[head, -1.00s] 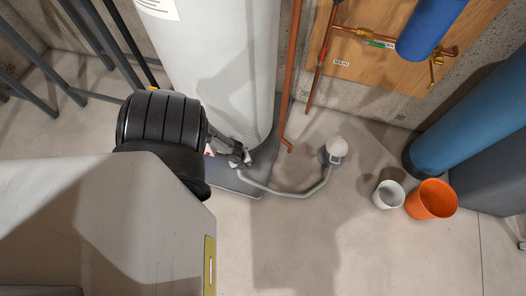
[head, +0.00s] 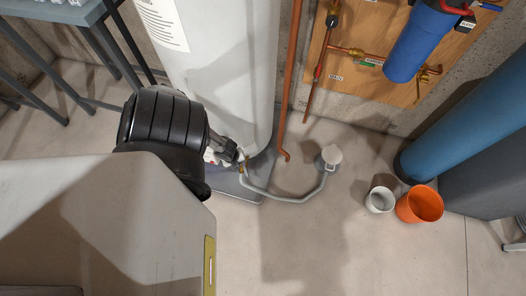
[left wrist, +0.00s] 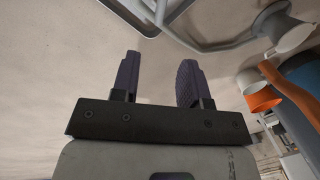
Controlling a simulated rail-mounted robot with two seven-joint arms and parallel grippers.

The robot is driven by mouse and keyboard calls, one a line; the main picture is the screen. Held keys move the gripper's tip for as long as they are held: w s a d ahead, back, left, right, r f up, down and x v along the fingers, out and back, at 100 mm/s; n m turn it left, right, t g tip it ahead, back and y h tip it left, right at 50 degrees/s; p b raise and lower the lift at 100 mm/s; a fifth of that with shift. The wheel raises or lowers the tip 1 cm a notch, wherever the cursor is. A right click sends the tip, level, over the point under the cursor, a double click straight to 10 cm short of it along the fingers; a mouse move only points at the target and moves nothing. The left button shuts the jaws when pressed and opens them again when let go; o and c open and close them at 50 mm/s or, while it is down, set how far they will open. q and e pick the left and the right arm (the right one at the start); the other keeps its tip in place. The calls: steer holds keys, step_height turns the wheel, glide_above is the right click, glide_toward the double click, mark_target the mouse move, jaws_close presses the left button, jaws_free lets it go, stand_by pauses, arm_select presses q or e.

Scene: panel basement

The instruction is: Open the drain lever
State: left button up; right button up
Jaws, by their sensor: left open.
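The white tank (head: 215,70) stands upright in the head view, with a brass drain fitting (head: 241,169) low at its front. A grey hose (head: 285,199) runs from this fitting toward a white floor drain piece (head: 331,156). I cannot make out the drain lever itself; my arm covers part of that area. My left gripper (head: 237,154) is at the tank's lower front, just above the fitting; I cannot tell whether it touches. In the left wrist view the left gripper (left wrist: 158,68) is open, with bare floor between its fingers. My right gripper is out of view.
A grey pan (head: 243,188) lies under the tank. A copper pipe (head: 290,90) comes down right of the tank. A white bucket (head: 380,200) and an orange bucket (head: 420,204) stand at the right, by a blue cylinder (head: 455,125). The floor in front is clear.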

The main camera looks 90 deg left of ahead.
arm_select(q)
steer(key=shift+r, duration=0.2)
steer(key=shift+c, duration=0.2)
steer(key=shift+w, duration=0.1)
steer(key=shift+c, duration=0.8)
steer(key=shift+w+f, duration=0.15)
steer(key=shift+w, duration=0.2)
steer(key=shift+c, duration=0.7)
steer(key=w+m+t, duration=0.1)
steer(key=w, duration=0.1)
steer(key=w+m+t+b, duration=0.1)
steer(key=w+m, duration=0.1)
steer(key=w, duration=0.1)
steer(key=w+d+m+t+h+b, duration=0.1)
steer(key=w, duration=0.1)
steer(key=shift+w+f, duration=0.2)
steer(key=shift+f, duration=0.1)
jaws_close()
steer(key=m+g+b, duration=0.6)
steer(key=m+g, duration=0.2)
steer(key=m, duration=0.6)
glide_toward(245, 170)
step_height(245, 170, down, 8)
steer(key=b, duration=0.8)
steer(key=shift+w+h+b, duration=0.2)
steer(key=shift+h+b, duration=0.1)
steer(key=shift+b, duration=0.05)
